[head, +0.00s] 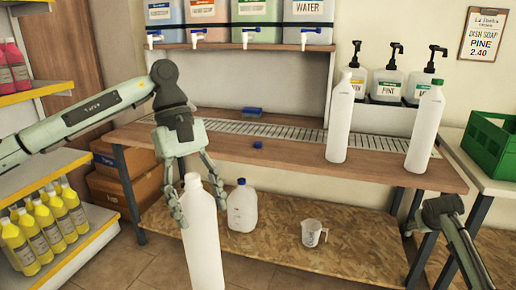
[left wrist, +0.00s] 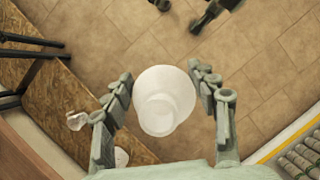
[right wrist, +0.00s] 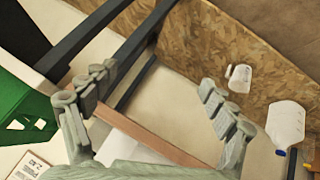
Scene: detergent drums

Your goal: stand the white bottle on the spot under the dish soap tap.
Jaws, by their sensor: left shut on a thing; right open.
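My left gripper (head: 200,212) is shut on a tall white bottle (head: 204,250), its fingers around the upper part. The bottle is roughly upright, in front of the counter and clear of its top; it also shows between the fingers in the left wrist view (left wrist: 165,100). Above the counter stand several drums with taps; the tap under the green-labelled drum (head: 260,10) is a white tap (head: 247,36). The drum labels are too small to read surely, except WATER. Below the taps is a slotted drain strip (head: 270,130). My right gripper (right wrist: 158,85) is open and empty, at the right.
Two more white bottles stand on the counter, one plain (head: 340,125), one green-capped (head: 425,130). A blue cap (head: 258,145) and blue sponge (head: 252,112) lie there. Pump bottles (head: 387,85) and a green crate (head: 490,140) are right. A jug (head: 242,208) and cup (head: 312,232) sit below.

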